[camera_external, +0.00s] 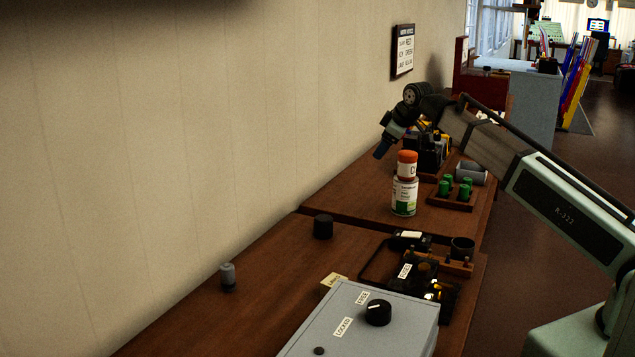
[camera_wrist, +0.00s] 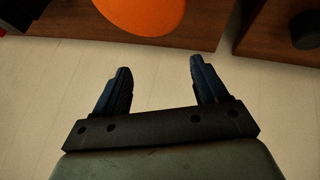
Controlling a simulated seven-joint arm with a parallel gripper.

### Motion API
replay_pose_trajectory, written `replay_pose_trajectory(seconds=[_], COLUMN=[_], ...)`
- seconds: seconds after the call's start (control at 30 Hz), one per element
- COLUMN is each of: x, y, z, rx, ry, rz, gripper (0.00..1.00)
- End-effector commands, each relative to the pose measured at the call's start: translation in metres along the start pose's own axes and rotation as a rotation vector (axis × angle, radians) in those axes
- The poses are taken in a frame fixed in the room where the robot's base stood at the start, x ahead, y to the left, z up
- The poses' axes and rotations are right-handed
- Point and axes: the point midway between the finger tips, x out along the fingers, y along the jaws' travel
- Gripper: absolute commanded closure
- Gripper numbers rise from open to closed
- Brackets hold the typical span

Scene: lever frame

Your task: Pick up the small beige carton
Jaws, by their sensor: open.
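A small beige block with dark lettering (camera_external: 333,281), likely the beige carton, sits on the wooden bench against the back corner of the grey control box. The box partly hides it. My gripper (camera_external: 382,152) is raised over the bench near the wall, behind and left of the orange-capped can, well away from the beige block. In the wrist view its two dark fingers (camera_wrist: 160,66) are spread apart with nothing between them. The beige block does not show in the wrist view.
The orange-topped item (camera_external: 407,163) stands on a white-and-green can (camera_external: 404,197). The grey box (camera_external: 362,322) has a black knob. Black cylinder (camera_external: 323,227), grey cylinder (camera_external: 228,276) and a wooden tray with green cylinders (camera_external: 452,201) stand nearby. The wall runs along the left.

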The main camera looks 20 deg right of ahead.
Motion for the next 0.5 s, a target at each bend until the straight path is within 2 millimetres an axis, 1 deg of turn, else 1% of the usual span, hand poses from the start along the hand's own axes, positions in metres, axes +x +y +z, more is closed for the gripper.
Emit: replay_pose_trajectory(seconds=[0.03,0.07,0.1,0.17,0.2,0.27,0.3,0.37,0.4,0.47,0.5], x=[-0.002,-0.003,-0.005,-0.009,-0.013,-0.019,-0.024,-0.033,-0.04,-0.05,-0.057], y=[-0.033,-0.05,-0.073,-0.108,-0.132,-0.166,-0.189,-0.222,-0.244,-0.276,-0.296], z=[-0.007,-0.01,-0.014,-0.019,-0.021,-0.024,-0.025,-0.025,-0.025,-0.023,-0.021], rx=[-0.065,-0.106,-0.159,-0.243,-0.299,-0.385,-0.444,-0.532,-0.592,-0.681,-0.739], ry=[-0.004,-0.006,-0.008,-0.011,-0.01,-0.008,-0.005,0.002,0.008,0.019,0.028], rz=[-0.056,-0.088,-0.134,-0.202,-0.247,-0.315,-0.361,-0.429,-0.475,-0.544,-0.588], gripper=[0.28,0.28,0.28,0.28,0.28,0.28,0.28,0.28,0.28,0.28,0.28])
